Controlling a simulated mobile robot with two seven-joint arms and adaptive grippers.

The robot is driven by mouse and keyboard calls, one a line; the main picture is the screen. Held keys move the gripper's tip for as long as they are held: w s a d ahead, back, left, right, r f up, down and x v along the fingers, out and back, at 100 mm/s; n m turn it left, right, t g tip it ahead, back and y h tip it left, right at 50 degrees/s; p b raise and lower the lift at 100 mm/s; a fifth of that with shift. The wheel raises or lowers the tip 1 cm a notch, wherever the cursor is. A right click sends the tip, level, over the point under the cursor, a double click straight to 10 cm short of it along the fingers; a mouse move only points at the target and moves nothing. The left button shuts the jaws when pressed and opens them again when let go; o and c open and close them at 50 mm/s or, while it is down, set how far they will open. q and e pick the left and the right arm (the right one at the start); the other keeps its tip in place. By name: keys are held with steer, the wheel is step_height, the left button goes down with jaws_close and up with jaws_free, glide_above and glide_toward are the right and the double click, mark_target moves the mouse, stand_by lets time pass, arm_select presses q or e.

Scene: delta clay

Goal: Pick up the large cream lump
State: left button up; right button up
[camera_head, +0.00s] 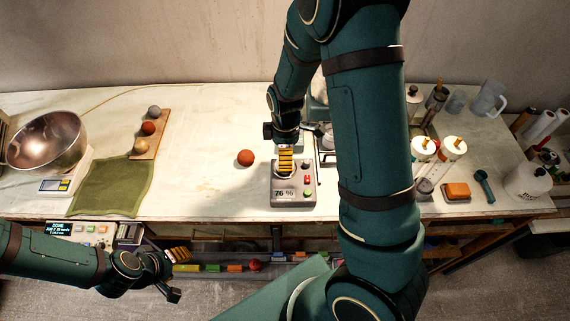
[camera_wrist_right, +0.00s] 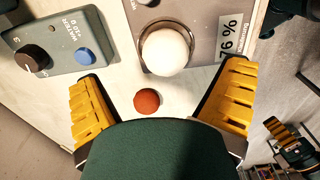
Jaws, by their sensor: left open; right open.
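The large cream lump (camera_wrist_right: 166,52) is a smooth, pale ball in the right wrist view. It sits in a round seat on a grey meter (camera_wrist_right: 205,15) that reads 76 %. In the head view, the meter (camera_head: 293,196) stands near the table's front edge, and my right gripper mostly hides whatever sits on it. My right gripper (camera_head: 286,160) is over the meter's back part. In its wrist view, the yellow fingers (camera_wrist_right: 165,78) are spread apart and empty, with the lump beyond them and between their lines. My left gripper (camera_head: 179,276) is open and empty, low in front of the table.
A red-brown ball (camera_head: 245,158) lies left of the meter. A water unit (camera_wrist_right: 60,40) stands beside the meter. Bottles and jars crowd the right.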

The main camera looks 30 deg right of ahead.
steer(key=f, duration=0.4)
steer(key=shift+s+a+f, duration=0.2)
steer(key=shift+f, duration=0.2)
steer(key=c, duration=1.4)
